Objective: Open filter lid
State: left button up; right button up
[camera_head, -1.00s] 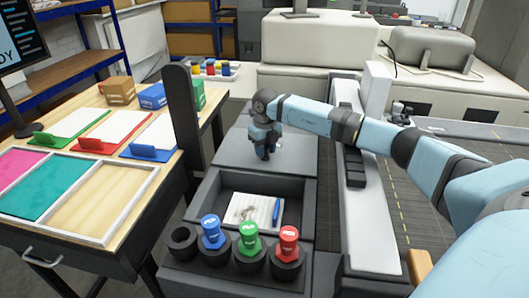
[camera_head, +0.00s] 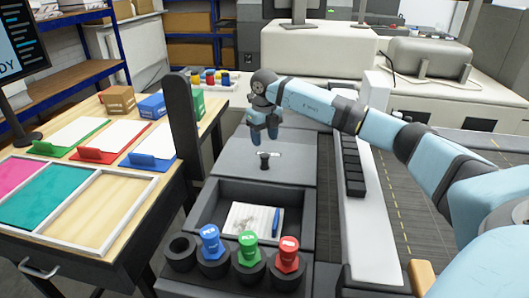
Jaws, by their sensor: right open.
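The filter lid (camera_head: 230,161) appears as a flat grey panel behind the open tray, with a small black knob (camera_head: 264,161) standing up near its middle. It looks flat and closed over whatever lies beneath. My right gripper (camera_head: 264,139) is above the knob, fingers pointing down, open and empty. It appears apart from the knob. My left gripper is out of view.
In front of the lid, a dark tray (camera_head: 208,207) holds a white pad and a blue pen. Blue, green (camera_head: 248,247) and red capped bottles stand in a holder at the front. A dark upright post (camera_head: 183,120) rises at left, beside the wooden table.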

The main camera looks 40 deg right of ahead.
jog(key=shift+r, duration=2.75)
